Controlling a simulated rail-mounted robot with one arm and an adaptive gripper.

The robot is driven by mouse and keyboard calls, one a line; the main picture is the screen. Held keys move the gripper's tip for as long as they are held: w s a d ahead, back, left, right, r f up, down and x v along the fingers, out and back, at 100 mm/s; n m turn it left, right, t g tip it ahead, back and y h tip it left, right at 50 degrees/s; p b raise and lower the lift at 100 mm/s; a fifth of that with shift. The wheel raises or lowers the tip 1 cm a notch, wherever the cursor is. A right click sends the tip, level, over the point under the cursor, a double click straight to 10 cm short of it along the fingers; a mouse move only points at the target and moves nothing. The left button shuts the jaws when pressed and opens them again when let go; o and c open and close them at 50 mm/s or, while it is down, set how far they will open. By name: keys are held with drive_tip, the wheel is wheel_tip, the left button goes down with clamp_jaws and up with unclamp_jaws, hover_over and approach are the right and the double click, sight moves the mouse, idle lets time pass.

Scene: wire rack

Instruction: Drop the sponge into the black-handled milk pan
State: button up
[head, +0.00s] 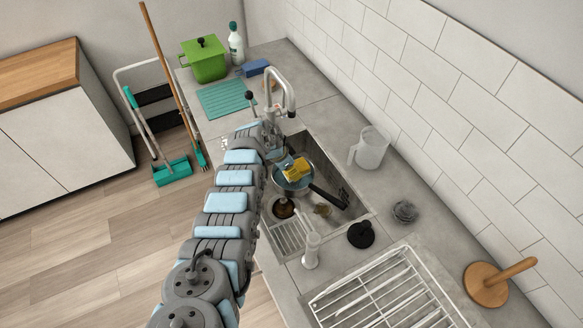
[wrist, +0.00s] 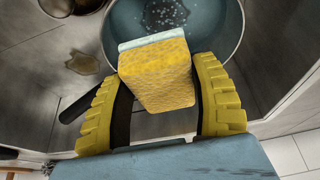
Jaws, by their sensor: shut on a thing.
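My gripper (wrist: 166,103) is shut on the yellow sponge (wrist: 158,78), which has a pale blue-white layer on its far side. In the head view the sponge (head: 297,169) shows at the end of my arm, over the sink. The milk pan (head: 285,188) is in the sink, with its black handle (head: 328,195) pointing toward the lower right. In the wrist view the pan (wrist: 222,45) lies beyond the sponge, with droplets or specks on its inner bottom. The sponge overlaps the pan's near rim in that view. I cannot tell the exact height between them.
The sink (head: 346,213) also holds a brown-looking round item (head: 283,208). A faucet (head: 287,92) rises behind it. A clear jug (head: 370,148), black stopper (head: 361,234), scourer (head: 405,211) and wire rack (head: 375,295) stand on the counter. A soap dispenser (head: 311,250) stands at the front.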

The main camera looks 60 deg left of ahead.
drive_tip(key=o, duration=0.9)
drive_tip(key=shift+r, duration=0.15)
drive_tip(key=shift+s+a+r, duration=0.1)
drive_tip(key=shift+r, duration=0.2)
drive_tip(key=shift+v, duration=0.8)
drive_tip(key=v, duration=0.9)
drive_tip(key=shift+s+r, duration=0.15)
drive_tip(key=shift+r, duration=0.1)
